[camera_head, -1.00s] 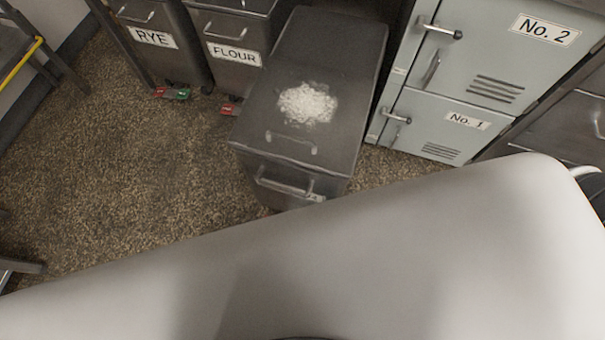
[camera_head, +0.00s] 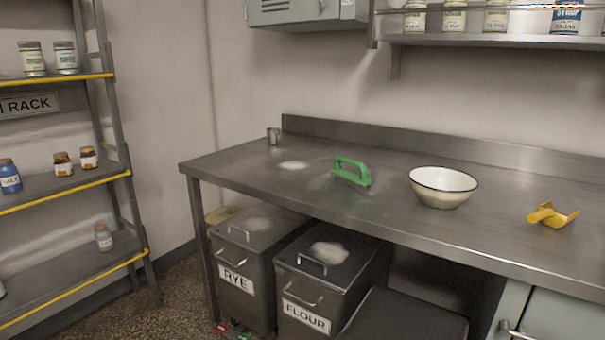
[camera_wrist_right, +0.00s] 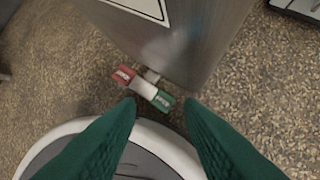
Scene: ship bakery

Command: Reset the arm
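My right gripper (camera_wrist_right: 162,104) shows in the right wrist view as two green fingers spread apart, with nothing between their tips. It points down over the speckled floor (camera_wrist_right: 60,90). Beyond the fingertips, a caster with a red and green pedal (camera_wrist_right: 146,88) sits under a metal bin (camera_wrist_right: 185,35). The rounded white and grey part below the fingers looks like my own base. Neither arm nor gripper shows in the head view, and my left gripper is out of sight.
A steel counter (camera_head: 330,215) holds a green-handled tool (camera_head: 352,171), a white bowl (camera_head: 443,187), a yellow scoop (camera_head: 552,214) and a small metal cup (camera_head: 273,136). Below stand the RYE bin (camera_head: 240,275) and FLOUR bin (camera_head: 318,290). A rack (camera_head: 60,190) with jars stands left.

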